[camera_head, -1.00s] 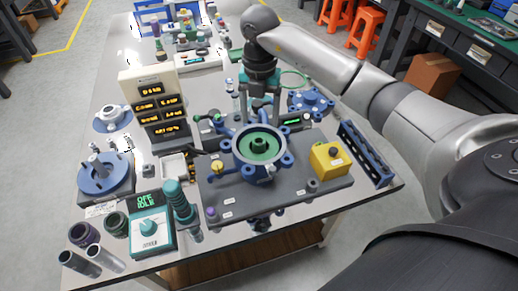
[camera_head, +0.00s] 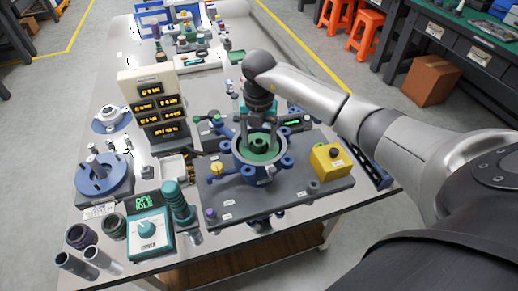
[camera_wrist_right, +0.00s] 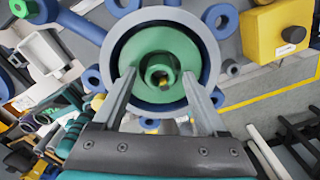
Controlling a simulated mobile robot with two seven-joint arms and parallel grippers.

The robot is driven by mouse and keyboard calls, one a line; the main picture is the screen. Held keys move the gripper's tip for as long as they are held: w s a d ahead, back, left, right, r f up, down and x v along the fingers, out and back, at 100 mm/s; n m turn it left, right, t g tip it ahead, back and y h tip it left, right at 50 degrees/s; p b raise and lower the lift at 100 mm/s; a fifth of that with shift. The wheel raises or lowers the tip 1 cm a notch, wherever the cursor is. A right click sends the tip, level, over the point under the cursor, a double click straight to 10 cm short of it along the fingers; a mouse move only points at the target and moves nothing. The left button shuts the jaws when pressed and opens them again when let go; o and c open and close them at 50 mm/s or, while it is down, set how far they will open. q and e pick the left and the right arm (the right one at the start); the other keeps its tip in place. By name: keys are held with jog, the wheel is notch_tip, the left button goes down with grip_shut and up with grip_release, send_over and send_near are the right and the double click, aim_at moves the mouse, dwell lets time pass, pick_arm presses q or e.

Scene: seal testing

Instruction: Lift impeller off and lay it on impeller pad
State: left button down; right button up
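The green impeller (camera_head: 259,147) sits inside the blue round pump housing (camera_head: 240,161) on the grey base plate. In the right wrist view the impeller (camera_wrist_right: 160,50) shows a raised round hub with a central hole. My right gripper (camera_head: 259,131) points down over the housing. In the wrist view the right gripper (camera_wrist_right: 158,82) has its two fingers apart, one on each side of the hub, with a gap visible; I cannot tell how deep the tips are. My left gripper is out of view. I cannot tell which item is the impeller pad; my right arm hides part of the table.
A yellow box with a black knob (camera_head: 330,161) stands right of the housing. At left are a display stand (camera_head: 153,107), a blue round fixture (camera_head: 103,178), a teal tester (camera_head: 149,234) and dark cylinders (camera_head: 78,237). A small green tray (camera_head: 236,57) lies farther back.

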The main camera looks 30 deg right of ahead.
grip_shut()
dwell(0.4)
jog(key=shift+r, duration=0.1)
